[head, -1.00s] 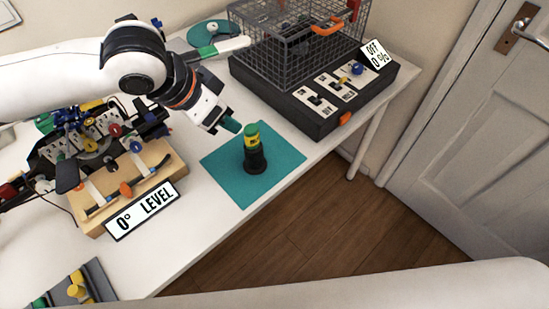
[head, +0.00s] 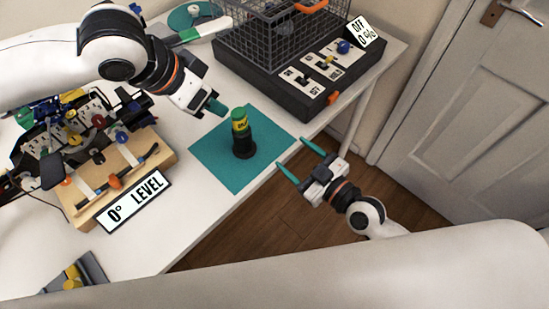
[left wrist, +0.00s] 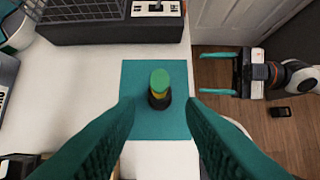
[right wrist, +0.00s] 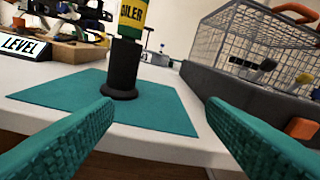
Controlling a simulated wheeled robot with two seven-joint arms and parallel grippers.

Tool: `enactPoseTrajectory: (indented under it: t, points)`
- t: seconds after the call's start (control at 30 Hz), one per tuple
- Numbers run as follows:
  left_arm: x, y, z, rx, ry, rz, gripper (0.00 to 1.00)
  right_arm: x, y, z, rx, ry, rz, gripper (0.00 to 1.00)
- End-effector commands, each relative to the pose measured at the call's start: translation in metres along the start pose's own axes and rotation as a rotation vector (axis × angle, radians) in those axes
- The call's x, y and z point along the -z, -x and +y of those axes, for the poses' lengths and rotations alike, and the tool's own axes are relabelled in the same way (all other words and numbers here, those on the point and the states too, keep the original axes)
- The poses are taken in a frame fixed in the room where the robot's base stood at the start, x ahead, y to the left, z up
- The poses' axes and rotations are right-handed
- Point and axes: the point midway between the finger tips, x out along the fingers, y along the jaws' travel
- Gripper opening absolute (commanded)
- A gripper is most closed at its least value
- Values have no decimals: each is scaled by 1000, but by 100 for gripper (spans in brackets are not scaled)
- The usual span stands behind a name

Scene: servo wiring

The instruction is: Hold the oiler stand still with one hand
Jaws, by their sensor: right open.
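The oiler stand (head: 243,147) is a black cup with a round foot, upright on a teal mat (head: 215,163) near the table's front edge. The yellow oiler (head: 240,125) with a green cap sits in it. In the right wrist view the stand (right wrist: 124,68) is ahead, between the fingers and apart from them. My right gripper (head: 301,158) is open and empty, beyond the table edge to the right of the stand. My left gripper (head: 213,112) is above and left of the oiler, its fingers apart and empty in the left wrist view (left wrist: 161,108).
A wire cage (head: 280,35) on a black control box (head: 285,85) stands behind the mat. A wooden block with a "0° LEVEL" sign (head: 136,201) and wired parts is at left. A door (head: 470,110) is at right. The mat around the stand is clear.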

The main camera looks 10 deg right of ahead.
Motion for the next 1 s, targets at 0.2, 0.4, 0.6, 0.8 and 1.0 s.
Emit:
enactPoseTrajectory:
  t: [0.2,0.4,0.6,0.8,1.0]
  points:
    - [0,0,0,0,0,0,36,-35,-15,41,-42,-227,-89,65]
    - [0,0,0,0,0,0,36,-41,-31,45,-44,-259,-101,65]
    - [0,0,0,0,0,0,36,-45,-68,46,-44,-259,-102,65]
    - [0,0,0,0,0,0,36,-48,-105,48,-46,-258,-100,65]
    - [0,0,0,0,0,0,36,-50,-128,48,-46,-256,-98,65]
